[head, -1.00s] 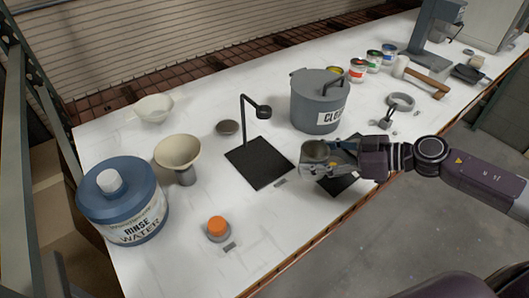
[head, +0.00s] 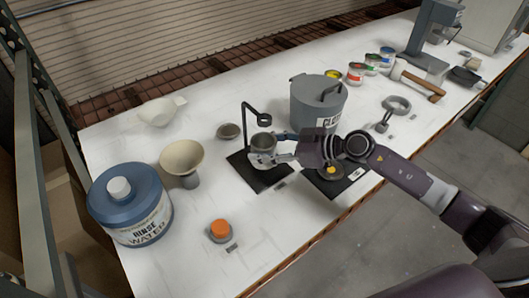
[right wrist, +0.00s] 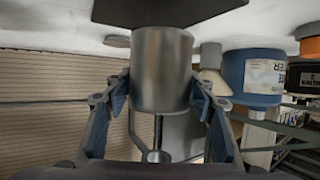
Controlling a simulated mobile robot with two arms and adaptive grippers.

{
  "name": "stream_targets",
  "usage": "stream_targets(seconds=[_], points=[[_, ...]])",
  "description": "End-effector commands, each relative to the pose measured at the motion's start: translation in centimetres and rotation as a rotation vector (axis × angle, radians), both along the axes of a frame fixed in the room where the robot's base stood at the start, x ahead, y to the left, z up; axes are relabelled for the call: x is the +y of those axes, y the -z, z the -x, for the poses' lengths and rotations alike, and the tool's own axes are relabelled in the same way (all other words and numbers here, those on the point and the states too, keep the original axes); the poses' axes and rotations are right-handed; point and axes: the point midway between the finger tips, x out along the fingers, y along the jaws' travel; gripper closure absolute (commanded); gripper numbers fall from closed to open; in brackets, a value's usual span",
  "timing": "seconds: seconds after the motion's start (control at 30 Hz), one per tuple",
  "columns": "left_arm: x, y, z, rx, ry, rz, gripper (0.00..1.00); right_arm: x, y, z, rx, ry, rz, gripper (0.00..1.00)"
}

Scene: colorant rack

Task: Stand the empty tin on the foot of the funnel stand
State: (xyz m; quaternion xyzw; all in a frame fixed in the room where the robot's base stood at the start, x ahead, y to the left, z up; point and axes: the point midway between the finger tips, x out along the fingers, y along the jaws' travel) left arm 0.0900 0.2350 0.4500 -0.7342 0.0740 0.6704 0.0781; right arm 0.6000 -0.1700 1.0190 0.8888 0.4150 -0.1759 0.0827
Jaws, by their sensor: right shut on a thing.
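The empty tin (head: 263,143), a plain grey metal can, is upright between the fingers of my right gripper (head: 270,158). The tin also shows large in the upside-down right wrist view (right wrist: 162,70). The funnel stand (head: 245,125) has a thin black post, a ring on top and a flat black foot (head: 268,182). The tin is over the foot, in front of the post and just below the ring. The foot (right wrist: 165,12) shows beyond the tin's bottom in the right wrist view; I cannot tell whether they touch. My left gripper is not in view.
A cream funnel (head: 182,158) stands left of the stand, near the blue rinse water tub (head: 130,205). A dark pad (head: 350,186) lies under my right arm. The front left tabletop is mostly clear.

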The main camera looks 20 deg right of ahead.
Motion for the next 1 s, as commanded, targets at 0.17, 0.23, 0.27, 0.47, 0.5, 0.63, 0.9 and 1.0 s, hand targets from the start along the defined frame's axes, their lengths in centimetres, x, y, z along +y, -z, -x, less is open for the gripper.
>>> stream_targets(seconds=[0.17, 0.23, 0.27, 0.47, 0.5, 0.63, 0.9, 1.0], points=[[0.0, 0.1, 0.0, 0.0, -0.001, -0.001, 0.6, 0.0, 2.7, 0.0, 0.005, 0.002, -0.001, 0.71], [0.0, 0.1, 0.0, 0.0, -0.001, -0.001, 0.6, 0.0, 3.3, 0.1, 0.004, 0.001, -0.001, 0.71], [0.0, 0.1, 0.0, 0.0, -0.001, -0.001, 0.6, 0.0, 3.5, 0.0, 0.003, 0.001, 0.0, 0.71], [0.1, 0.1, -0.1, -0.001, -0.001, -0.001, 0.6, 0.0, 3.5, 0.0, 0.001, 0.0, 0.001, 0.71], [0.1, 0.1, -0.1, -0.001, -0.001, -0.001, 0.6, 0.0, 3.5, 0.0, 0.001, 0.0, 0.001, 0.71], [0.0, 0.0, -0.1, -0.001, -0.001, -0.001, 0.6, 0.0, 3.8, 0.1, 0.002, 0.001, 0.0, 0.71], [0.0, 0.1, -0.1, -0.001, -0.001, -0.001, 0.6, 0.0, 3.8, 0.1, 0.001, 0.0, 0.001, 0.32], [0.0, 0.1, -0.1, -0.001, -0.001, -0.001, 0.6, 0.0, 3.8, 0.0, 0.001, 0.0, 0.001, 0.32]])
